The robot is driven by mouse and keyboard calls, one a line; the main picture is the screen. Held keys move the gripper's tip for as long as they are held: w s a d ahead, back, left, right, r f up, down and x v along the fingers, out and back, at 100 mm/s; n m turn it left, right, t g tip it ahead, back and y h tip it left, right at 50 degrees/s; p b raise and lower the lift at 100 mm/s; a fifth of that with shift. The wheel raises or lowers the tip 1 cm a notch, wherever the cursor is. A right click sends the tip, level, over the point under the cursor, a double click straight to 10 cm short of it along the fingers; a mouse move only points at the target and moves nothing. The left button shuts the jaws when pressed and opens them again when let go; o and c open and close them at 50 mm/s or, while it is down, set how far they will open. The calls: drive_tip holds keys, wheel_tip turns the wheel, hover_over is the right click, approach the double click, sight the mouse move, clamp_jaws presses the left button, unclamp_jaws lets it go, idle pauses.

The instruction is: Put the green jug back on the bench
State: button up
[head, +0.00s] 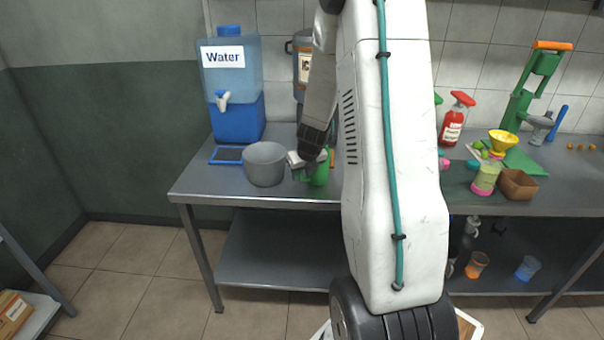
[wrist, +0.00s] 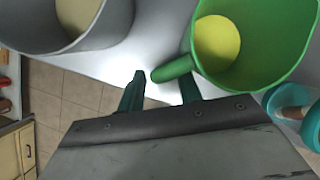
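The green jug (head: 319,175) stands upright on the grey metal bench (head: 215,180), near its front edge, just right of a grey pot (head: 264,166). In the wrist view the jug (wrist: 255,70) is at the upper right, with yellow contents inside and its handle (wrist: 172,70) pointing left. My gripper (head: 303,164) is beside the jug on the pot side. In the wrist view its two dark fingers (wrist: 160,92) are apart, with the handle near the gap between them. I cannot tell whether a finger touches the handle. Part of the jug is hidden by my arm in the head view.
The grey pot also shows close by in the wrist view (wrist: 45,25). A blue water dispenser (head: 235,90) stands behind the pot. A red spray bottle (head: 453,120), a yellow funnel (head: 502,140) and a green press (head: 525,95) are farther right. My arm hides the middle of the bench.

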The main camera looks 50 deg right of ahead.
drive_tip(key=v, duration=1.1)
drive_tip(key=s+a+r+n+y, duration=0.1)
drive_tip(key=a+r+n, duration=0.3)
drive_tip(key=a+n, duration=0.25)
drive_tip(key=s+a+r+n, duration=0.2)
drive_tip(key=a+r+n, duration=0.1)
drive_tip(key=a+n, duration=0.3)
drive_tip(key=s+a+r+n+g, duration=0.1)
drive_tip(key=s+a+r+n, duration=0.1)
drive_tip(key=s+a+n, duration=0.6)
drive_tip(key=s+a+r+n+g, duration=0.2)
drive_tip(key=s+a+n, duration=0.7)
drive_tip(key=n, duration=1)
drive_tip(key=s+r, duration=0.1)
drive_tip(key=s, duration=0.2)
drive_tip(key=shift+a+r+y, duration=0.15)
drive_tip(key=shift+a+y, duration=0.05)
drive_tip(key=shift+y, duration=0.2)
